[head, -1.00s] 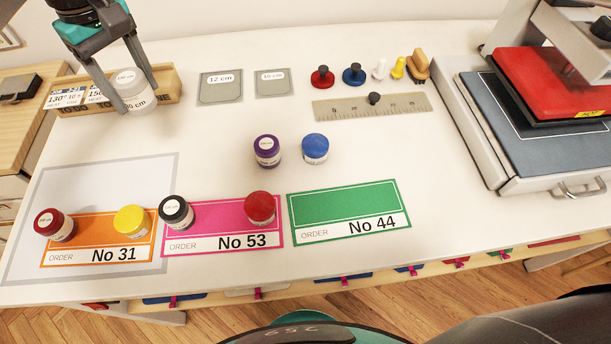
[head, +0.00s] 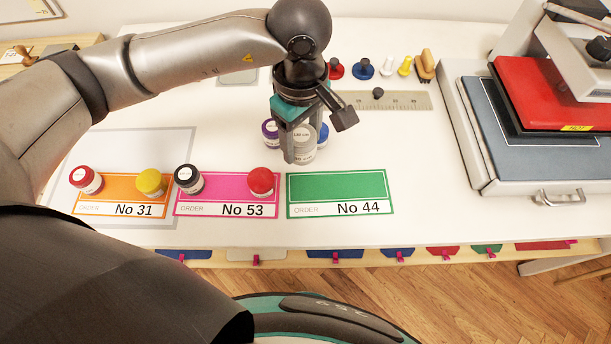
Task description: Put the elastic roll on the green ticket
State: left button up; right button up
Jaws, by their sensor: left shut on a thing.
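The elastic roll, a white cylinder with a label (head: 304,144), is held between the fingers of my left gripper (head: 301,152). The gripper points down and is shut on the roll, hiding part of it. The roll is just beyond the upper edge of the green ticket (head: 338,187), marked No 44, at its left half. Nothing lies on the green ticket. Whether the roll touches the table cannot be told. My right gripper is out of view.
A purple roll (head: 269,133) and a blue roll (head: 324,134) stand close beside the held roll, partly hidden. The pink ticket (head: 222,203) bears a black and a red roll; the orange ticket (head: 118,188) bears a red and a yellow one. A press (head: 545,95) stands right.

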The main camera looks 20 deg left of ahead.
pick_arm(q)
notch_tip(320, 180, down, 14)
jog(key=shift+r, duration=0.15)
jog(key=shift+b, duration=0.3)
jog(key=o, duration=1.4)
jog(key=shift+c, duration=0.2)
notch_tip(320, 180, up, 12)
jog(key=shift+r+p, duration=0.1)
jog(key=shift+p, duration=0.25)
